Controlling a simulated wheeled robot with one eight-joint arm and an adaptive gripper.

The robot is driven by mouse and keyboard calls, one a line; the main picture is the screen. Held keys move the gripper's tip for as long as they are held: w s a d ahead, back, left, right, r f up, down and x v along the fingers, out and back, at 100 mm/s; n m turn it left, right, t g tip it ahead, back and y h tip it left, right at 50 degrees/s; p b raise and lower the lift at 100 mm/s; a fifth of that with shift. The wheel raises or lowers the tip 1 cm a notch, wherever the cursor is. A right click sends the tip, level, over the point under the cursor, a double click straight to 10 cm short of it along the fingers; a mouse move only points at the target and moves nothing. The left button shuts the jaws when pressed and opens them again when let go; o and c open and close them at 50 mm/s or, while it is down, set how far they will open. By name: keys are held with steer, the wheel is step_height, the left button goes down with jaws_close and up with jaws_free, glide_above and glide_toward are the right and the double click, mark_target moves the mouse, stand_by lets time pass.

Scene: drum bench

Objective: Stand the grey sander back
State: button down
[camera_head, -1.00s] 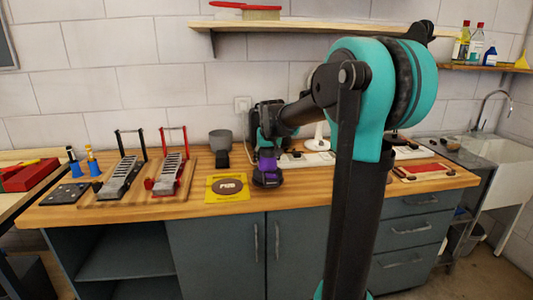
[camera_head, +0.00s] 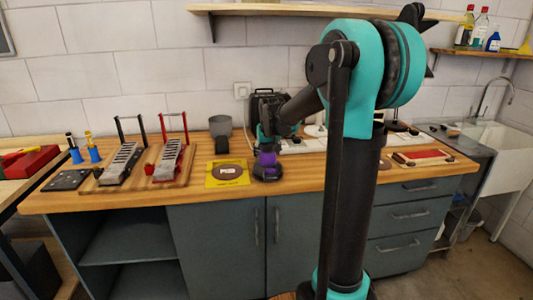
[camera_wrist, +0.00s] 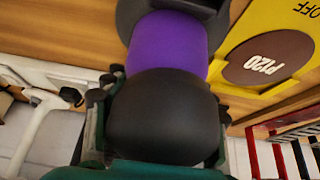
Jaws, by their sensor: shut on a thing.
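A sander with a purple body (camera_head: 267,158) and a dark round base stands upright on the wooden bench, just right of a yellow square mat (camera_head: 241,180). My gripper (camera_head: 266,139) reaches it from above and is shut on its black top. In the wrist view the black top (camera_wrist: 160,118) fills the space between my fingers, with the purple band (camera_wrist: 168,42) beyond it. A brown P120 disc (camera_wrist: 268,57) lies on the yellow mat beside it. A grey cup-shaped thing (camera_head: 220,125) stands farther back; I cannot tell whether it is a sander.
Two drum pedals (camera_head: 121,165) (camera_head: 168,160) stand on boards to the left. Blue-based bottles (camera_head: 93,154) are farther left. White panels (camera_head: 302,146) lie behind my gripper, and a red-topped board (camera_head: 421,158) lies at right. The bench's front strip is mostly clear.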

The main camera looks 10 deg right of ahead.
steer(key=shift+s+f, duration=0.2)
steer(key=shift+f, duration=0.15)
steer(key=c, duration=0.5)
jaws_free()
steer(key=shift+f, duration=0.1)
steer(key=shift+c, duration=0.2)
steer(key=shift+w+r, duration=0.15)
steer(key=shift+r, duration=0.25)
steer(key=v, duration=1.2)
steer(key=shift+r, duration=0.2)
steer(key=s+d+f, duration=0.2)
steer(key=s+f, duration=1.1)
steer(key=s+d+f+g, duration=0.1)
steer(key=s+d+f, duration=0.1)
steer(key=s+f, duration=1.1)
steer(key=shift+s+g, duration=0.3)
steer(key=shift+s, duration=0.5)
